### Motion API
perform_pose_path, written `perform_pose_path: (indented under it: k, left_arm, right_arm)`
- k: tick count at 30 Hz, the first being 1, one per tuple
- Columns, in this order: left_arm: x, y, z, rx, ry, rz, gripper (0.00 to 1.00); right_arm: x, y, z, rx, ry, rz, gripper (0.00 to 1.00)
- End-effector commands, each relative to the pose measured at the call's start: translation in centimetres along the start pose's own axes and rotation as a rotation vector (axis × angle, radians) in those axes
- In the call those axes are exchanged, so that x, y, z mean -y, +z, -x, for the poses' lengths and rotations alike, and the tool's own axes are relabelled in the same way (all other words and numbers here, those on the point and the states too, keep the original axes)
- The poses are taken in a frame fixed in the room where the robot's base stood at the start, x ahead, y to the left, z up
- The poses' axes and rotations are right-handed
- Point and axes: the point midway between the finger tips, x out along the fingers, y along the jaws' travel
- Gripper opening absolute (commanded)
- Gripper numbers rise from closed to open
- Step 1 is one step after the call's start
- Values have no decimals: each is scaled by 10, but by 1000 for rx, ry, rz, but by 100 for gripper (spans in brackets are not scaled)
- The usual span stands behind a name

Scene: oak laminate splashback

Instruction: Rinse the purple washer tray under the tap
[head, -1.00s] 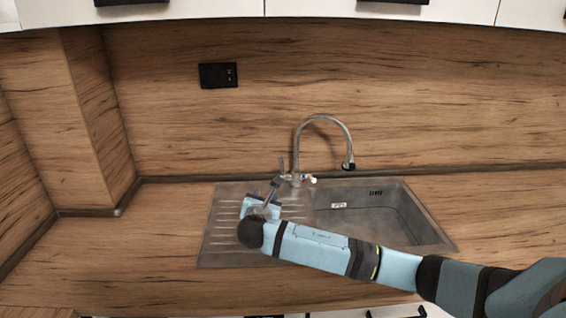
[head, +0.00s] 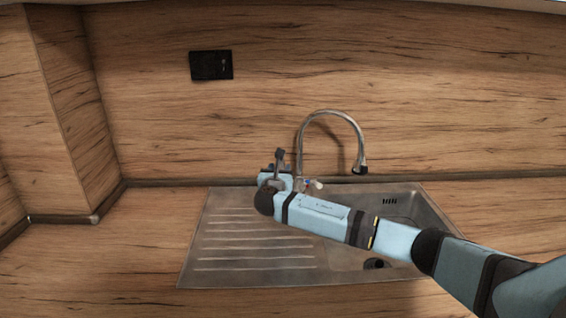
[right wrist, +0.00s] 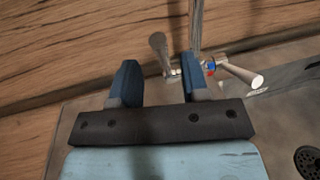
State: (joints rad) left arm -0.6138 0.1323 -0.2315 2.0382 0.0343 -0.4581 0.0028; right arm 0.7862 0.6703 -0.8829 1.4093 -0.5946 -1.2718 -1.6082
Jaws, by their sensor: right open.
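The chrome tap (head: 300,148) stands behind the sink, its spout arching right over the basin. No water shows at its mouth. My right gripper (head: 275,172) is at the back of the drainboard, just left of the tap's base. It is open, with nothing between its fingers in the right wrist view (right wrist: 160,82). That view shows an upright tap lever (right wrist: 158,44) beyond the fingertips, between them in the picture. A side handle (right wrist: 240,72) with red and blue marks is to the right. I see no purple washer tray; my right arm hides part of the basin. My left gripper is out of view.
The ribbed drainboard (head: 240,243) is bare. The sink basin (head: 410,206) is to its right, with a drain (head: 376,264) partly visible. A black wall socket (head: 211,65) is on the wood splashback. The counter at left (head: 150,240) is clear.

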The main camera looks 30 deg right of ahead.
Motion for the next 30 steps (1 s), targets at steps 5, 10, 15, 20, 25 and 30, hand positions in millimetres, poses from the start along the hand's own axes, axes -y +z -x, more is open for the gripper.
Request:
perform_pose_path:
  k: [5,10,15,20,25,30]
  left_arm:
    - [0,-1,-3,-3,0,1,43]
    - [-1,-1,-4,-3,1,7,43]
    - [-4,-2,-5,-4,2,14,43]
    - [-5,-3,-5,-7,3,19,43]
    - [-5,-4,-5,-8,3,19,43]
    - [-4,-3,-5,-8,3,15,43]
  right_arm:
    - [0,0,-37,0,-3,0,42]
    - [0,-1,-59,-1,0,-1,42]
    - [-1,0,-69,-1,1,-2,42]
    - [-1,0,-70,-1,1,-2,42]
    - [0,0,-70,-1,1,-2,28]
    - [0,0,-69,-1,1,-2,0]
